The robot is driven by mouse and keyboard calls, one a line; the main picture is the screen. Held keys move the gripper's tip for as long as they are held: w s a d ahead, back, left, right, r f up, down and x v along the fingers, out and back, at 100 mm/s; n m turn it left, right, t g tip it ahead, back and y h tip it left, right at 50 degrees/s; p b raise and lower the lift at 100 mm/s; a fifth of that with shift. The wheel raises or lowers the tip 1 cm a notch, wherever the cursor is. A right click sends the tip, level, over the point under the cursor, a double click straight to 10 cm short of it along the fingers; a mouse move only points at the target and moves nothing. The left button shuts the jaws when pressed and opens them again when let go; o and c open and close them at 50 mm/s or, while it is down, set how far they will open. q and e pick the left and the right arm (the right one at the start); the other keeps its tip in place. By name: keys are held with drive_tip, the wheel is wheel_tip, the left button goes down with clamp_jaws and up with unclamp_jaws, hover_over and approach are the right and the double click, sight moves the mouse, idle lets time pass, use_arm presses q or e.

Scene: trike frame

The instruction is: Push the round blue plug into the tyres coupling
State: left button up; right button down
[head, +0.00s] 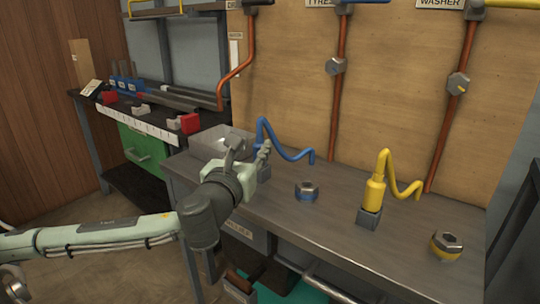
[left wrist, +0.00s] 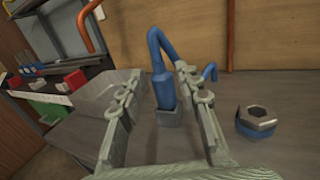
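The round blue plug (left wrist: 161,86) stands upright in a grey holder block (left wrist: 169,117) on the bench, its blue hose (head: 290,155) curving off to the right. My left gripper (head: 250,148) is open at the plug. In the left wrist view its two fingers (left wrist: 158,98) stand on either side of the plug, with gaps visible. In the head view the gripper mostly hides the plug. The coupling with a blue band and grey hex top (head: 306,190) sits on the bench right of the plug; it also shows in the left wrist view (left wrist: 256,122). My right gripper is not in view.
A yellow plug (head: 374,192) stands in its own block to the right, with a yellow-banded coupling (head: 446,245) beyond. A grey box (head: 212,141) lies left of the gripper. Copper pipes under TYRES (head: 321,3) and WASHER (head: 440,3) signs run down the back panel.

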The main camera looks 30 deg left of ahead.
sight(259, 139)
use_arm(q)
drive_tip(key=x, duration=0.4)
drive_tip(key=shift+a, duration=0.1)
drive_tip(key=x, duration=0.3)
drive_tip(key=f+x, duration=0.1)
drive_tip(key=x, duration=0.1)
drive_tip(key=shift+w+a+p, duration=0.1)
drive_tip(key=shift+w+p, duration=0.15)
drive_tip(key=shift+p, duration=0.1)
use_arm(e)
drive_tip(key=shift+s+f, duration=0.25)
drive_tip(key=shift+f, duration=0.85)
use_arm(q)
clamp_jaws()
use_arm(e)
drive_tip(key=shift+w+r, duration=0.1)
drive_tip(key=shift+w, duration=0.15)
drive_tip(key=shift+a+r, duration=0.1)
